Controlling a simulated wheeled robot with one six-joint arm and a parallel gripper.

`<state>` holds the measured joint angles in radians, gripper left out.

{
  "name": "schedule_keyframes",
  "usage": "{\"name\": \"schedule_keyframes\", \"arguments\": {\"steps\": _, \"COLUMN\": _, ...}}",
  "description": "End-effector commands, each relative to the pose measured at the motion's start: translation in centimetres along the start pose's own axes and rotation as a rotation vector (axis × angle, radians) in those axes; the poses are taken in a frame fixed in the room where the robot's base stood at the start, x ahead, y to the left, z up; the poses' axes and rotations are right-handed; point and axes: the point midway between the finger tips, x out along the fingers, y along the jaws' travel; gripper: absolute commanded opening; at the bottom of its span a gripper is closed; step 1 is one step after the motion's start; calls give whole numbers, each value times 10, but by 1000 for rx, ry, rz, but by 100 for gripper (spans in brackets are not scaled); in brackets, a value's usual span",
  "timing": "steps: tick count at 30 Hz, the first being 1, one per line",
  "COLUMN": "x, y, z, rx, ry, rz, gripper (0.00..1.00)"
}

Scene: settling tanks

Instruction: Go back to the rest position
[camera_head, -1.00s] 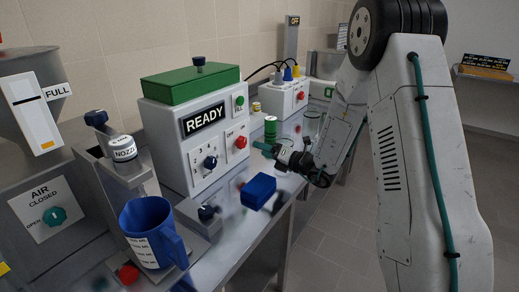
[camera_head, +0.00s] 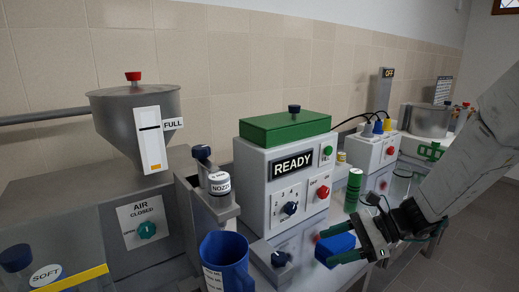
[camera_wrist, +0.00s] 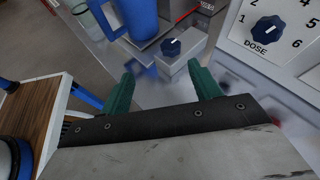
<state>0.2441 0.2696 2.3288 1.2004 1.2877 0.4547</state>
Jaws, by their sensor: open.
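My gripper (camera_head: 362,245) shows at the lower right of the head view, at the end of my arm, which comes in from the right edge. It is in front of the white READY box and beside a blue block (camera_head: 333,247). I cannot tell whether it touches the block. In the wrist view my gripper (camera_wrist: 163,85) has its two green fingers spread wide with nothing between them. Beyond them is a grey metal surface with a dark blue knob (camera_wrist: 171,46).
The READY box (camera_head: 265,185) stands on the bench with a green lid. A blue jug (camera_head: 228,262) stands at the front, also in the wrist view (camera_wrist: 136,14). A green cylinder (camera_head: 353,190) stands right of the box. A steel hopper (camera_head: 115,110) is at left. Floor shows at right.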

Motion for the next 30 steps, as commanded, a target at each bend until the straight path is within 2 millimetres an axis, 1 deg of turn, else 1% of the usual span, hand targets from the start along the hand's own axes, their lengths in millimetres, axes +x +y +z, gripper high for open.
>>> {"name": "schedule_keyframes", "arguments": {"steps": 1, "x": -4, "y": 23, "z": 12, "rx": -128, "ry": 58, "rz": 78, "gripper": 63}}
{"name": "schedule_keyframes", "arguments": {"steps": 3, "x": -11, "y": 55, "z": 21, "rx": -301, "ry": 137, "rz": 195, "gripper": 63}}
{"name": "schedule_keyframes", "arguments": {"steps": 6, "x": -27, "y": 94, "z": 28, "rx": -530, "ry": 245, "rz": 356, "gripper": 63}}
{"name": "schedule_keyframes", "arguments": {"steps": 9, "x": -47, "y": 127, "z": 33, "rx": -738, "ry": 350, "rz": 508, "gripper": 63}}
{"name": "schedule_keyframes", "arguments": {"steps": 12, "x": -69, "y": 154, "z": 36, "rx": -922, "ry": 455, "rz": 648, "gripper": 63}}
{"name": "schedule_keyframes", "arguments": {"steps": 16, "x": -99, "y": 180, "z": 41, "rx": -1121, "ry": 596, "rz": 806, "gripper": 63}}
{"name": "schedule_keyframes", "arguments": {"steps": 18, "x": -114, "y": 190, "z": 45, "rx": -1209, "ry": 675, "rz": 872, "gripper": 63}}
{"name": "schedule_keyframes", "arguments": {"steps": 21, "x": -130, "y": 202, "z": 53, "rx": -1293, "ry": 777, "rz": 924, "gripper": 63}}
{"name": "schedule_keyframes", "arguments": {"steps": 24, "x": -138, "y": 210, "z": 62, "rx": -1351, "ry": 844, "rz": 927, "gripper": 63}}
{"name": "schedule_keyframes", "arguments": {"steps": 27, "x": -140, "y": 214, "z": 71, "rx": -1392, "ry": 875, "rz": 902, "gripper": 63}}
{"name": "schedule_keyframes", "arguments": {"steps": 30, "x": -141, "y": 215, "z": 77, "rx": -1415, "ry": 891, "rz": 889, "gripper": 63}}
